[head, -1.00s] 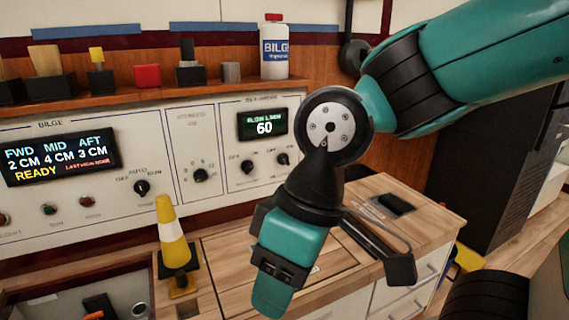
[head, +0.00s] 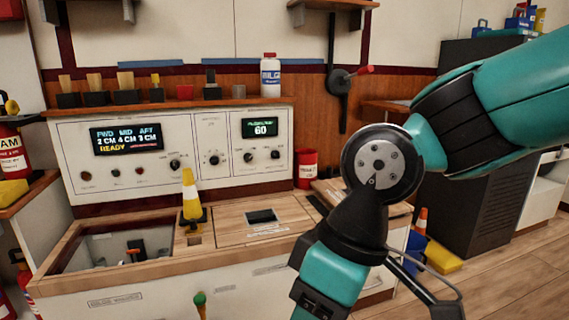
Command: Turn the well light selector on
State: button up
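A white control panel (head: 195,178) stands against the back wall with several small black knobs. One knob (head: 175,165) is right of the bilge display (head: 126,138), one (head: 214,160) is in the middle section, and a pair, left (head: 248,157) and right (head: 275,155), is under the display reading 60 (head: 259,128). Their lettering is too small to tell which is the well light selector.
A green-topped handle (head: 200,300) rises in front. A red can (head: 306,168) stands right of the panel.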

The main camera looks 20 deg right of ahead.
aim_at(275, 154)
jog(key=z, duration=0.7)
jog(key=i, duration=1.4)
jog(key=u, duration=0.45)
jog(key=k, duration=0.5)
jog(key=z, duration=1.65)
jog(key=k, duration=0.5)
jog(key=u, duration=0.8)
jog(key=i, duration=0.9)
